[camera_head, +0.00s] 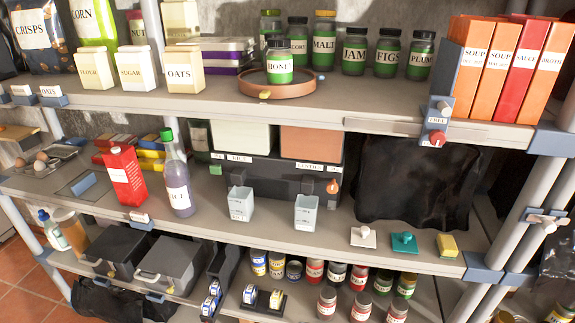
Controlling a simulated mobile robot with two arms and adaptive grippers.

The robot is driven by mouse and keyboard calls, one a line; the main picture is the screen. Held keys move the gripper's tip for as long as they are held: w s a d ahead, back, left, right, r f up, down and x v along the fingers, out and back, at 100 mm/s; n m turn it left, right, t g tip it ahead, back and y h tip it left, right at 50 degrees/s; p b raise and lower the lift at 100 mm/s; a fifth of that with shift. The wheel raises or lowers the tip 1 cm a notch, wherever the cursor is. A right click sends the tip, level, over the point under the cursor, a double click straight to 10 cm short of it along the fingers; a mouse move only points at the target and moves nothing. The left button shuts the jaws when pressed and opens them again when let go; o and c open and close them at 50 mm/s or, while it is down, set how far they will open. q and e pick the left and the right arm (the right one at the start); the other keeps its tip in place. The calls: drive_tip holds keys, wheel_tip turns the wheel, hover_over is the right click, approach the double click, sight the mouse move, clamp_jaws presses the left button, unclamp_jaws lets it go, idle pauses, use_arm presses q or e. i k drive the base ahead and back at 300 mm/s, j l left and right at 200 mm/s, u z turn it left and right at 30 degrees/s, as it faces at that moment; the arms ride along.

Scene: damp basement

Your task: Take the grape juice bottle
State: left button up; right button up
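A tall bottle (177,180) with a green cap, greyish-purple glass and a white label stands upright on the middle shelf, left of centre. Its label is too small to read fully, so I cannot be sure it says grape juice. A red carton (126,176) stands close on its left. Another bottle or jar with a pale label (198,140) stands partly hidden behind it. Neither of my grippers shows in this view.
The middle shelf (270,215) has bare room between the bottle and two small clear cups (241,203). A black bag (415,180) hangs to the right. Grey bins (172,262) sit below.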

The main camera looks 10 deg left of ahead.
sight(177, 178)
drive_tip(key=u, duration=1.1)
